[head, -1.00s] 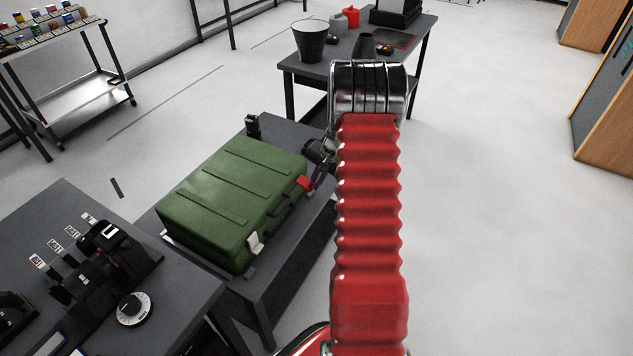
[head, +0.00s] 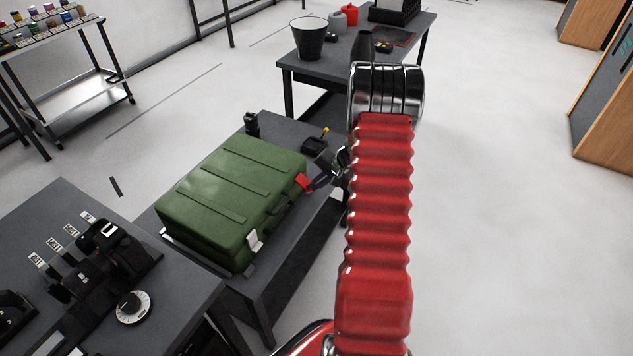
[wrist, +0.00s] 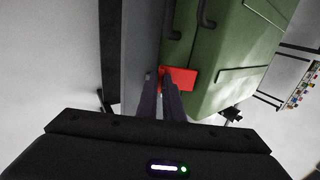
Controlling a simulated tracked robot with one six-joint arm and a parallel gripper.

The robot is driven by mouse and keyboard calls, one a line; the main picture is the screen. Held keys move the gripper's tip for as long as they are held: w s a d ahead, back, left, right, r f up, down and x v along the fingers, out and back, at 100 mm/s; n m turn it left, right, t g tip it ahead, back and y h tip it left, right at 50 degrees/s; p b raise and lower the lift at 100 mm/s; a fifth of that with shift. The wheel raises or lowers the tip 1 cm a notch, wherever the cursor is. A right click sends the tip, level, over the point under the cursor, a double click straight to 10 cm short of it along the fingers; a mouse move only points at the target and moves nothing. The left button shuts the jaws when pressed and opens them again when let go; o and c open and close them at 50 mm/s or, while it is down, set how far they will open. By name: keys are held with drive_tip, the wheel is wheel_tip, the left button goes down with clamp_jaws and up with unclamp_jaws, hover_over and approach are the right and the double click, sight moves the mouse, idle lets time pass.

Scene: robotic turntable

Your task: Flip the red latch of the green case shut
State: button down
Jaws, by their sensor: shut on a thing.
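The green case (head: 225,195) lies closed on a low dark table, and it also shows in the wrist view (wrist: 230,60). The red latch (head: 303,182) is at the far end of the case's front side. In the wrist view the red latch (wrist: 183,77) sticks out at the case's edge. My gripper (wrist: 161,76) has its fingers close together on the latch, which partly hides behind them. In the head view my gripper (head: 314,184) is small and partly covered by my arm. A white latch (head: 254,242) is at the near end of the same side.
A small box with a yellow-tipped stick (head: 316,143) and a black object (head: 252,124) stand behind the case. A desk with black devices (head: 105,250) is at the near left. A table with a bucket (head: 308,40) is at the back. Floor at the right is clear.

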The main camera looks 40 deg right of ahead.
drive_tip(key=f+t, duration=0.1)
drive_tip(key=t, duration=0.1)
drive_tip(key=f+t+y, duration=0.1)
drive_tip(key=t, duration=0.1)
drive_tip(key=f+t+y, duration=0.1)
drive_tip(key=f, duration=0.1)
drive_tip(key=shift+w+a+f+t, duration=0.1)
drive_tip(key=shift+w+a+t, duration=0.2)
drive_tip(key=shift+w+t, duration=0.1)
drive_tip(key=shift+w+a+f+t+y, duration=0.1)
drive_tip(key=shift+w+f+t+y, duration=0.2)
drive_tip(key=shift+t, duration=0.3)
drive_tip(key=shift+w+a+f+t+y, duration=0.1)
drive_tip(key=shift+f+t+y, duration=0.1)
drive_tip(key=shift+f+t, duration=0.3)
drive_tip(key=shift+w+a+f+t+y, duration=0.1)
drive_tip(key=shift+w+f+t+y, duration=0.15)
drive_tip(key=shift+t, duration=0.4)
drive_tip(key=shift+w+a+f+t+y, duration=0.15)
drive_tip(key=shift+w+t, duration=0.1)
drive_tip(key=shift+t, duration=0.4)
drive_tip(key=c, duration=2.3)
unclamp_jaws()
drive_tip(key=o, duration=0.4)
drive_tip(key=shift+w+d+r, duration=0.1)
drive_tip(key=shift+r, duration=0.05)
